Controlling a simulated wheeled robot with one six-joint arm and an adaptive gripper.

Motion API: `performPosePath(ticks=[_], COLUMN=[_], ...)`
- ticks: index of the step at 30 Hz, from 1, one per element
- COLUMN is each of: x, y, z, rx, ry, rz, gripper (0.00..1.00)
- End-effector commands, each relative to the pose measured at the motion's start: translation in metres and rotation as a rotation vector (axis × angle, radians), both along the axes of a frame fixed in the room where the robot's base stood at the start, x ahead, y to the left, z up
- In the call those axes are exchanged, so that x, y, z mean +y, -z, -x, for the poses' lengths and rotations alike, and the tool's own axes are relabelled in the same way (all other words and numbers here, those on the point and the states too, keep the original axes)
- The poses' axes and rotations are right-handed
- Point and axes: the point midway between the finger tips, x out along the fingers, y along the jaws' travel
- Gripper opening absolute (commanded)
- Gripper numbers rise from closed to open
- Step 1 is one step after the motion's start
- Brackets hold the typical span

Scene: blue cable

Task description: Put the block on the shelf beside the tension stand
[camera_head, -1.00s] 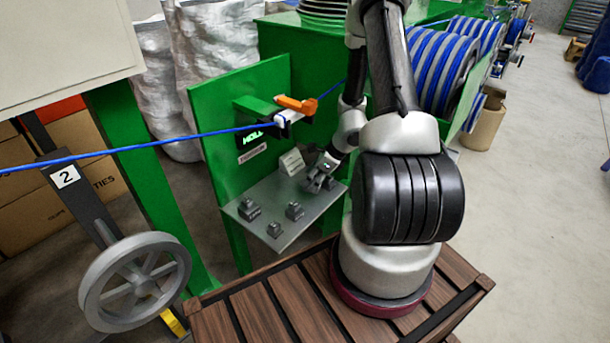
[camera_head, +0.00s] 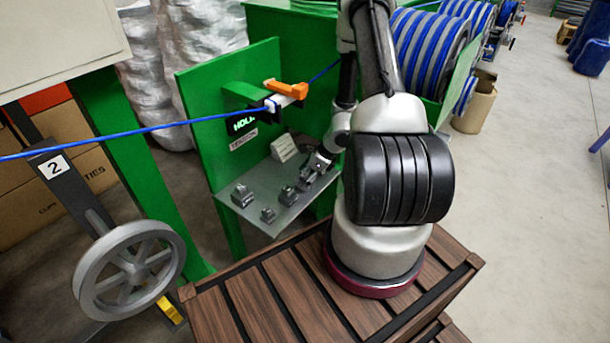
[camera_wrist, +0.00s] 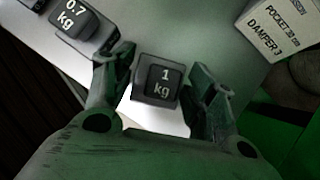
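A dark grey block marked 1 kg (camera_wrist: 158,82) lies between the two fingers of my gripper (camera_wrist: 166,84) in the wrist view. The fingers are apart, with a gap showing on the block's right side; on the left finger and block look very close. A block marked 0.7 kg (camera_wrist: 76,22) is to the left. In the head view my gripper (camera_head: 305,182) is low over the right part of the grey metal shelf (camera_head: 262,178) of the green tension stand (camera_head: 205,105). Small dark blocks (camera_head: 242,194) sit on this shelf. The gripper partly hides the spot beneath it.
A white label box (camera_head: 284,147) stands at the shelf's back, near my gripper; it also shows in the wrist view (camera_wrist: 282,28). A blue cable (camera_head: 130,134) runs above the shelf through an orange-topped clamp (camera_head: 286,89). A grey wheel (camera_head: 128,270) stands front left.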

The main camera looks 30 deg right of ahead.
Motion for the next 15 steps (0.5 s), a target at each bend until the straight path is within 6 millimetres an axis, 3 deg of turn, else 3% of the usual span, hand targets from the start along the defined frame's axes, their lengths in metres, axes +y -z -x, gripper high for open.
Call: performPosePath(ticks=[10, 15], x=[0.000, -0.006], y=[-0.001, -0.016], z=[0.000, 0.004], rx=[0.000, -0.003], ry=[0.000, 0.001], rz=[0.000, 0.002], gripper=[0.69, 0.69])
